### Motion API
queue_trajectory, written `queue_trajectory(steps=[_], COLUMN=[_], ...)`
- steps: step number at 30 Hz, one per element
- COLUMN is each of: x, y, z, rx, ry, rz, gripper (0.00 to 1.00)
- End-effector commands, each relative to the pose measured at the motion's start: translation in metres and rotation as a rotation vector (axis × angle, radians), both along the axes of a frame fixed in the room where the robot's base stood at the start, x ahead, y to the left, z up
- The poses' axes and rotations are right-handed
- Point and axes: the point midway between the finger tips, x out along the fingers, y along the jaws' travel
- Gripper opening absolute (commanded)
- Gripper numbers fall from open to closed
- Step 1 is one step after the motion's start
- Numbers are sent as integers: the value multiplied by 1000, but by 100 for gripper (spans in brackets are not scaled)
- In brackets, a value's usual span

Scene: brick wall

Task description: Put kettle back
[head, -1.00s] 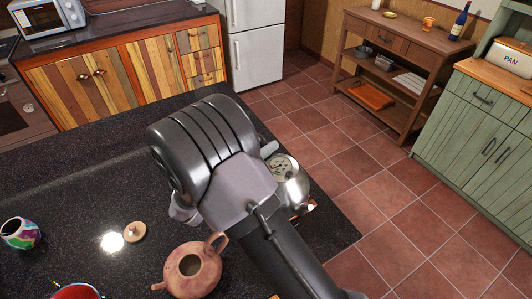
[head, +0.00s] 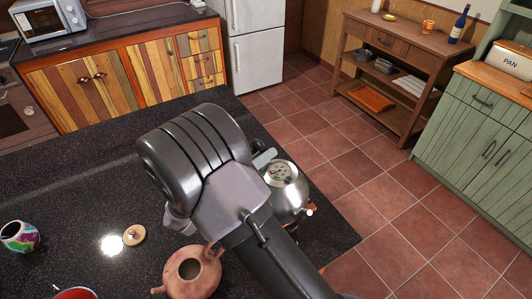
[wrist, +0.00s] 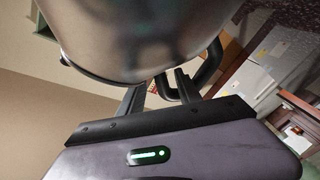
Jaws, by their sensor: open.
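A shiny metal kettle (head: 289,194) with a round dial-like lid stands near the right edge of the dark speckled counter (head: 75,190). My arm hides its left side in the head view. In the wrist view the kettle's metal body (wrist: 140,35) fills the top, with its black curved handle (wrist: 212,62) at its right. My gripper (wrist: 160,90) is open, its two fingers pointing at the kettle just below the body. The right finger is close to the handle; I cannot tell whether it touches. The gripper is mostly hidden behind my arm in the head view.
A clay teapot (head: 192,272) stands just left of my arm, with a small round lid (head: 134,235) beside it. A colourful cup (head: 19,237) and a red bowl (head: 75,294) are at the left. Beyond the counter's right edge is tiled floor (head: 370,215).

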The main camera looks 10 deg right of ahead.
Motion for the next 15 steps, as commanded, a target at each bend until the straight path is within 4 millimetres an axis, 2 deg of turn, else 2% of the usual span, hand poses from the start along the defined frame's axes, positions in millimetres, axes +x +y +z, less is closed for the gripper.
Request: queue_trajectory(steps=[9,15], x=[-41,-55], y=[63,85], z=[1,1], rx=[0,0], ry=[0,0], rz=[4,1], gripper=[41,41])
